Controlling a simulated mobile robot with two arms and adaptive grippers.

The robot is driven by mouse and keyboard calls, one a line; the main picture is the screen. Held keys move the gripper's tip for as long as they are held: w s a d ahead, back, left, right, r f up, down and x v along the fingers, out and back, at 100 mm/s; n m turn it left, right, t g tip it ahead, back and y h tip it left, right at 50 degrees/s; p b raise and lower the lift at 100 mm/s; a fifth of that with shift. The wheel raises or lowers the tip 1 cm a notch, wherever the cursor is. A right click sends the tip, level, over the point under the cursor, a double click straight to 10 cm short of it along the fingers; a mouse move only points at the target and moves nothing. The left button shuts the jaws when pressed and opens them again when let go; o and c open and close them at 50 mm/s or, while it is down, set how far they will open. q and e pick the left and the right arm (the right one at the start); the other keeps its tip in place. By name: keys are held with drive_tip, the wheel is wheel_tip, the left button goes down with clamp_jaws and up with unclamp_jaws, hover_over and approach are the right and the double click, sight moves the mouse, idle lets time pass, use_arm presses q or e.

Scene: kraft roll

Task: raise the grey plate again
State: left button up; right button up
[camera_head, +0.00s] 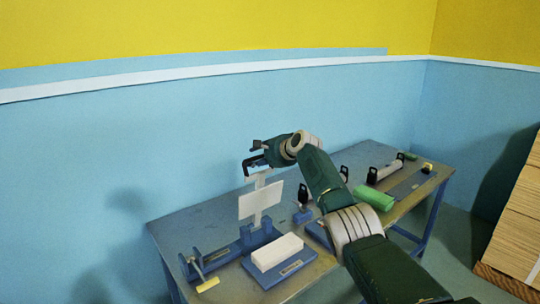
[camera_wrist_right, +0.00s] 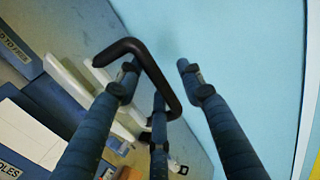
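The pale grey plate (camera_head: 262,202) stands upright in a blue holder (camera_head: 258,236) on the bench, left of its middle. A black U-shaped handle (camera_wrist_right: 152,65) shows in the right wrist view, apparently on the plate's top; pale edges of the plate (camera_wrist_right: 72,85) show beside it. My right gripper (camera_head: 251,160) is at the handle, above the plate. In the right wrist view its blue-grey fingers (camera_wrist_right: 158,82) are spread, with a gap between them and the handle's bar passing among them. Whether any finger touches the bar is unclear. My left gripper is out of view.
A white block (camera_head: 277,252) on a blue base stands in front of the plate. A blue fixture with a yellow bar (camera_head: 208,284) is at the bench's left end. A green block (camera_head: 374,197) and black-ended rollers lie to the right. A cardboard stack (camera_head: 519,225) stands at far right.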

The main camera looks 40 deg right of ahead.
drive_tip(key=shift+v, duration=0.9)
drive_tip(key=v, duration=0.9)
drive_tip(key=shift+a, duration=0.2)
drive_tip(key=shift+r, duration=0.15)
